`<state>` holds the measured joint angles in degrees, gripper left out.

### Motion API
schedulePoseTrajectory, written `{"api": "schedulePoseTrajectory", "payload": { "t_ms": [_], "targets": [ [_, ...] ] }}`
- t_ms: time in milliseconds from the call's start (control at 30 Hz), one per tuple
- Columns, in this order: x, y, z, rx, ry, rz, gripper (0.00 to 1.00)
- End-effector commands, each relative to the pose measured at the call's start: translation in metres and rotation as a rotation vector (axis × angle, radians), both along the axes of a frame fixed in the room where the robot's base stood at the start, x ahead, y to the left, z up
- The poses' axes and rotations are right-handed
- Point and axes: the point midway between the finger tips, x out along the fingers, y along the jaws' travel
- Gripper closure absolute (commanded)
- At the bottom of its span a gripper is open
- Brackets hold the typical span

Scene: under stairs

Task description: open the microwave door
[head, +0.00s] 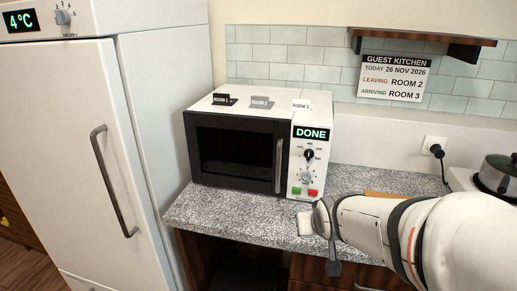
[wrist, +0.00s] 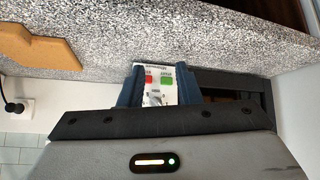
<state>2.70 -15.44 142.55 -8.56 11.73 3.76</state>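The microwave (head: 262,105) stands on the speckled counter, white with a dark door (head: 235,155) that looks shut. Its upright grey handle (head: 279,165) is at the door's right edge, left of the control panel (head: 309,160). The panel's display reads DONE. My gripper (wrist: 160,86) shows in the wrist view with its two blue fingers apart. The panel's red and green buttons (wrist: 167,80) show beyond the gap, and I see nothing held. In the head view my arm reaches in from the right, its end low in front of the panel; the fingers are hard to make out there.
Three small room signs (head: 261,102) stand on the microwave. A white fridge (head: 75,150) is at the left. A tan board (head: 385,194) lies on the counter (head: 230,215) behind my arm. A pot (head: 500,172) sits at the right. The space before the door is clear.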

Motion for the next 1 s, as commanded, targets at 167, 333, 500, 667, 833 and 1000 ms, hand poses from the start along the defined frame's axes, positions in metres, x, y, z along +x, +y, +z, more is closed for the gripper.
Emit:
{"api": "schedulePoseTrajectory", "payload": {
  "t_ms": [167,333,500,667,833,1000],
  "targets": [
    [0.060,0.004,0.011,0.009,-0.260,0.064,0.70],
    [0.100,0.017,0.029,0.054,-0.508,0.151,0.70],
    [0.119,0.032,0.045,0.124,-0.707,0.236,0.70],
    [0.124,0.041,0.055,0.173,-0.810,0.284,0.70],
    [0.132,0.046,0.059,0.188,-0.840,0.298,0.70],
    [0.156,0.053,0.060,0.188,-0.839,0.298,0.70]
  ]
}}
